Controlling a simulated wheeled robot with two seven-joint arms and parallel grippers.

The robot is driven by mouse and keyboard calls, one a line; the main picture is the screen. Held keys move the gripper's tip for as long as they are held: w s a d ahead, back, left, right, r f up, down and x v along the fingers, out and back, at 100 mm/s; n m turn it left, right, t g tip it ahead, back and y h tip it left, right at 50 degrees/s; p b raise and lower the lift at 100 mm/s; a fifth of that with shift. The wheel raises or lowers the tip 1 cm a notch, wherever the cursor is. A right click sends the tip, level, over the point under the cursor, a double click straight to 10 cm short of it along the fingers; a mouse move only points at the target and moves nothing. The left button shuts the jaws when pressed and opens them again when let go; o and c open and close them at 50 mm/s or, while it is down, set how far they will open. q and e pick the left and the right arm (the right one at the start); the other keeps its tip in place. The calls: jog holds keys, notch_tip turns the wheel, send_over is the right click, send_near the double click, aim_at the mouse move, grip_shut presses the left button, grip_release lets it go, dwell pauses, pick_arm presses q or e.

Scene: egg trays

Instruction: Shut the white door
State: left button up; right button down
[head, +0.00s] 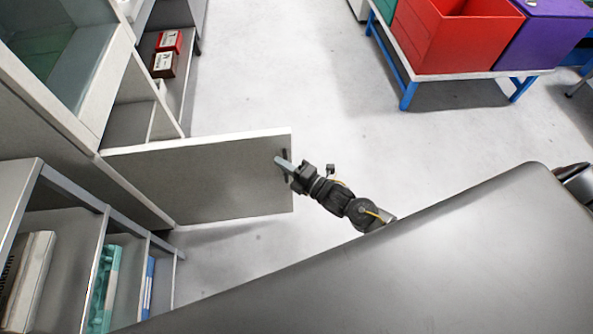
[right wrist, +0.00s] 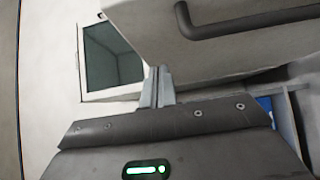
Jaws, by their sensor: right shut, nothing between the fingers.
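The white door (head: 200,180) stands open, reaching out to the right from the low white cabinet on the left of the head view. A dark bar handle (head: 284,155) is near its free edge. My right gripper (head: 281,163) is at that free end, beside the handle. In the right wrist view its fingers (right wrist: 157,86) are shut and empty. There the door panel (right wrist: 240,65) fills the upper right, with the dark handle (right wrist: 240,25) ahead and to the right of the fingertips. I cannot tell whether the fingers touch the door. My left gripper is not in view.
Red and dark boxes (head: 167,52) sit on the cabinet shelf behind the door. A grey shelf unit (head: 106,235) with binders stands at lower left. A table (head: 440,75) with red and purple bins is at upper right. The floor (head: 270,80) beyond the door is clear.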

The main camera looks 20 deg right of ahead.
aim_at(268, 144)
jog(key=shift+w+d, duration=0.2)
jog(key=shift+w, duration=2.2)
